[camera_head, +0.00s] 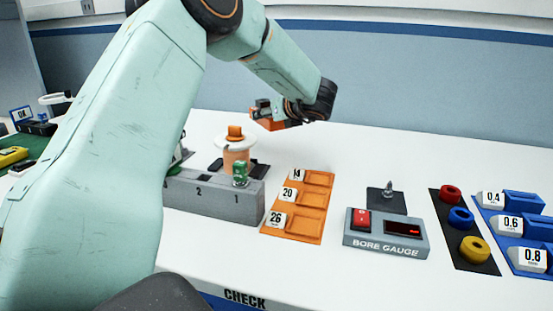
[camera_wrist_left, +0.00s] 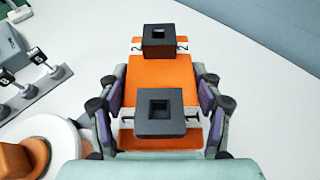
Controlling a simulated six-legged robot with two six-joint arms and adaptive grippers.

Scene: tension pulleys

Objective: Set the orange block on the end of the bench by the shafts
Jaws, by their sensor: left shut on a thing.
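My left gripper (camera_head: 268,112) is in the air over the back of the white table, right of and behind an orange spool on a white disc (camera_head: 236,142). It is shut on the orange block (camera_head: 284,125). In the left wrist view the block (camera_wrist_left: 160,72) lies between the fingers of the gripper (camera_wrist_left: 160,108), with two dark square sockets on its face and a "2" mark on each side near its far end. The wrist view also shows a narrow grey bench (camera_wrist_left: 30,98) with several small shafts and labels at the left, apart from the block. My right gripper is not in view.
A grey numbered stand (camera_head: 215,200) holds a green piece. An orange tray (camera_head: 297,233) marked 14, 20 and 26, a bore gauge (camera_head: 384,246), coloured rings on a dark mat (camera_head: 480,266) and blue bins (camera_head: 523,203) stand to the right. The table's back right is clear.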

